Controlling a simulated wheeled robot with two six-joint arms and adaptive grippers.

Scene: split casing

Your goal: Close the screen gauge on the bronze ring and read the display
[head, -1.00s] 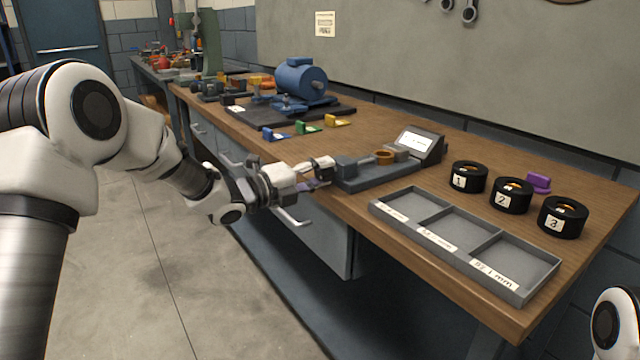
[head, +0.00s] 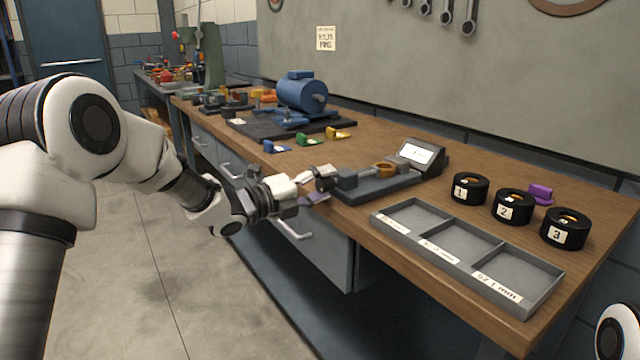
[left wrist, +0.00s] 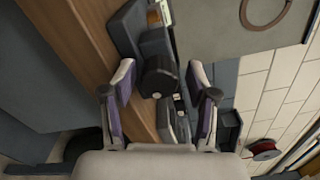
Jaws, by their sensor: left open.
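The screen gauge (head: 375,190) lies on the wooden bench, a long grey base with a tilted display (head: 416,154) at its far end. The display is lit, but its marks are too small to read. The bronze ring (head: 384,169) sits on the gauge between its blocks; I cannot tell whether both touch it. A dark round knob (head: 325,178) is at the gauge's near end. My left gripper (head: 311,187) is open at that end. In the left wrist view the knob (left wrist: 158,77) shows between and beyond the spread fingers (left wrist: 162,92). My right gripper is out of view.
A grey three-compartment tray (head: 466,250) lies empty at the bench front. Black holders numbered 1 (head: 468,188), 2 (head: 513,206) and 3 (head: 564,228) stand behind it, near a purple piece (head: 541,193). Blue, green and yellow pieces and a blue motor (head: 301,92) are farther back.

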